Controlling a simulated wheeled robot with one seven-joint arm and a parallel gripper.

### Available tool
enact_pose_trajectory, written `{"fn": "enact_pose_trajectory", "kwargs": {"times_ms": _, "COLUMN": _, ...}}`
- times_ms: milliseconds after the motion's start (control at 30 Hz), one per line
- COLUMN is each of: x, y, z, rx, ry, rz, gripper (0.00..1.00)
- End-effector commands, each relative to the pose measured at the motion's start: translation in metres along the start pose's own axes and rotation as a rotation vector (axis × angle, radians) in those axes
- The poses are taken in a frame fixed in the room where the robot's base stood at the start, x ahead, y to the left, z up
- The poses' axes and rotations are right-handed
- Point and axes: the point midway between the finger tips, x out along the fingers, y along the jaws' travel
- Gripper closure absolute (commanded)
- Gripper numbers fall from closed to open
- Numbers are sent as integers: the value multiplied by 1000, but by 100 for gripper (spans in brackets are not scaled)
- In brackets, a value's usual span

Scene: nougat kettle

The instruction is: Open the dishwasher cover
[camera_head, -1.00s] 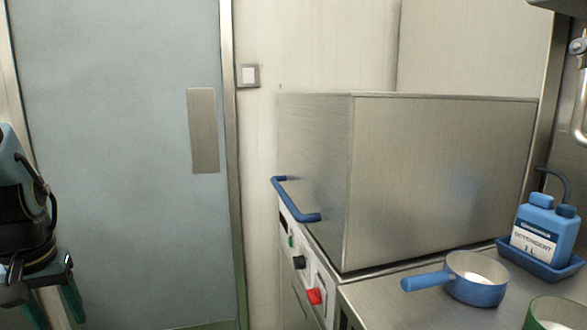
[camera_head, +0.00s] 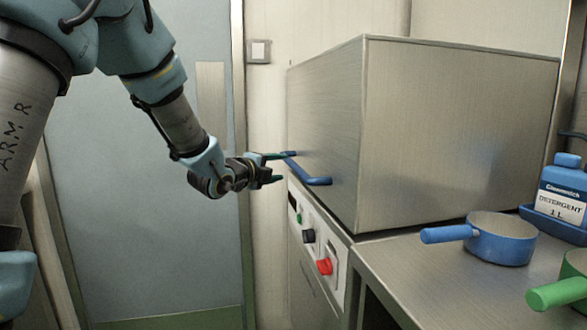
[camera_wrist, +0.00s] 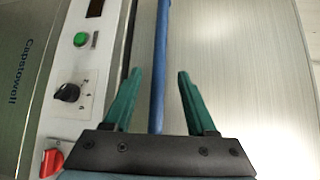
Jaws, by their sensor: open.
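The dishwasher cover (camera_head: 450,140) is a large brushed-steel box, sitting down on the machine. Its blue bar handle (camera_head: 316,181) runs along the lower edge of the left-hand face. My gripper (camera_head: 277,168) is at the far part of this handle, with green fingers. In the wrist view my gripper (camera_wrist: 158,95) is open, and the blue handle (camera_wrist: 160,60) runs between the two fingers, apart from both. The steel face of the cover (camera_wrist: 235,50) fills the right of the wrist view.
Below the handle is a control panel with a green button (camera_head: 299,218), a black knob (camera_head: 308,236) and a red switch (camera_head: 324,266). A blue pan (camera_head: 500,240), a green-handled pan (camera_head: 555,294) and a detergent bottle (camera_head: 562,190) stand on the right counter. A grey-blue door (camera_head: 150,220) is behind my arm.

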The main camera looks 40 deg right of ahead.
Motion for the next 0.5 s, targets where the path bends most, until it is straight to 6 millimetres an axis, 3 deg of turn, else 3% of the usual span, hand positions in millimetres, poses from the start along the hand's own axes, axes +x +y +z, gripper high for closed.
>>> {"fn": "enact_pose_trajectory", "kwargs": {"times_ms": 300, "x": 59, "y": -1, "z": 1, "rx": -4, "ry": -1, "rz": 2, "gripper": 43}}
{"fn": "enact_pose_trajectory", "kwargs": {"times_ms": 500, "x": 80, "y": 0, "z": 1, "rx": -5, "ry": -1, "rz": 3, "gripper": 43}}
